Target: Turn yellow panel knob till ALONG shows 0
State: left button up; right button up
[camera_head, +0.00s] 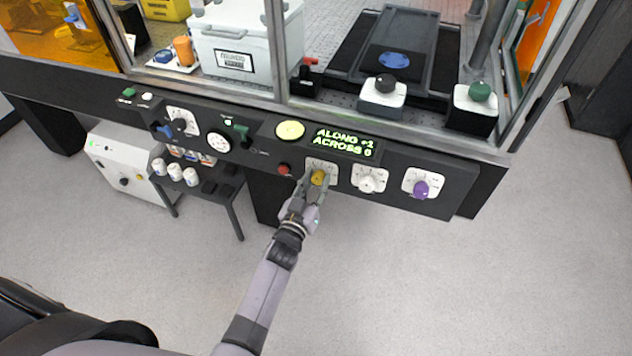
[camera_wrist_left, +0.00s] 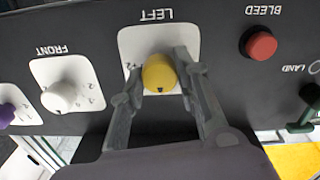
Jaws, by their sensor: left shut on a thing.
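The yellow knob (camera_head: 318,177) sits on a white plate on the dark front panel, below the display. In the left wrist view the yellow knob (camera_wrist_left: 159,73) is on a plate marked LEFT, seen upside down. My left gripper (camera_head: 312,184) is shut on the yellow knob, with one finger on each side of it; the fingers also show in the left wrist view (camera_wrist_left: 157,84). My right gripper is not in view.
A white knob (camera_head: 368,183) and a purple knob (camera_head: 421,188) are to the right on the panel. A red BLEED button (camera_head: 284,169) is close on the left. Floor in front of the panel is clear at right.

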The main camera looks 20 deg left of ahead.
pick_arm(q)
jog(key=shift+m, duration=0.3)
jog(key=m, duration=0.3)
jog(key=shift+m, duration=0.3)
jog(key=shift+m+b, duration=0.6)
jog(key=shift+m, duration=1.6)
jog(key=o, duration=1.2)
jog(key=shift+c, duration=0.2)
jog(key=s, duration=1.2)
jog(key=shift+a, duration=0.2)
